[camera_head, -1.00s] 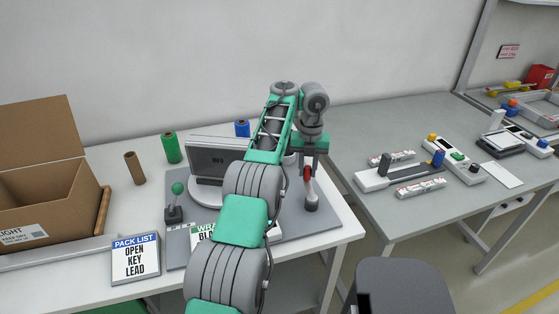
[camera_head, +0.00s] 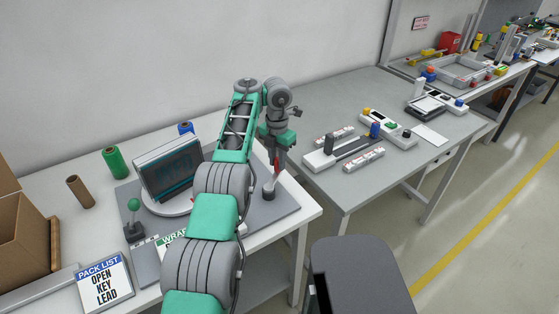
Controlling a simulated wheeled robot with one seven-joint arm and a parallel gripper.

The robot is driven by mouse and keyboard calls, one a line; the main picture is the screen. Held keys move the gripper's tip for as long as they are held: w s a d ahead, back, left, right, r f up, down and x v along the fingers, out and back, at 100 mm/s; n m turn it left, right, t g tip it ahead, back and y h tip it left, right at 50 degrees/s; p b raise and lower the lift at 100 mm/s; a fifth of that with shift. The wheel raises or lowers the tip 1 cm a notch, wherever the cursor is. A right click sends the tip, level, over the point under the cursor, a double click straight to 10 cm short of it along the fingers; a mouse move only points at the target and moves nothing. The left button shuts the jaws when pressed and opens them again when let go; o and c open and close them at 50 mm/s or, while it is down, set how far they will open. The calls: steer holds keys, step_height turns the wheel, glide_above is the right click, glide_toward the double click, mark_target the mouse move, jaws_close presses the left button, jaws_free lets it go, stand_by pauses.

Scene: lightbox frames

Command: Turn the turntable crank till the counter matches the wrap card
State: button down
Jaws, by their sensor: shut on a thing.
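My gripper (camera_head: 276,158) points down at the right side of the grey mat, shut on the crank's red handle (camera_head: 275,167) above its grey base (camera_head: 269,192). The turntable (camera_head: 167,208) is a white disc on the mat, and a dark, flat-faced box (camera_head: 168,171) stands on it, turned at an angle. My arm covers the right part of the turntable. The green-headed wrap card (camera_head: 172,241) lies at the front of the mat, mostly hidden behind my arm. Its text beyond "WRAP" is not readable. I cannot make out the counter.
A green-knobbed lever (camera_head: 134,220) stands at the mat's left. The pack list card (camera_head: 102,283) reads OPEN KEY LEAD. Green (camera_head: 114,160), brown (camera_head: 79,191) and blue (camera_head: 186,128) spools stand behind. An open carton (camera_head: 22,232) is at the left. A grey table (camera_head: 345,110) with devices adjoins on the right.

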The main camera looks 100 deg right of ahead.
steer(key=shift+s+a+m, duration=0.1)
steer(key=shift+s+m, duration=0.05)
steer(key=shift+m, duration=0.15)
stand_by(0.4)
steer(key=c, duration=1.2)
jaws_free()
step_height(320, 180, up, 8)
steer(key=p, duration=0.3)
steer(key=shift+f, duration=0.1)
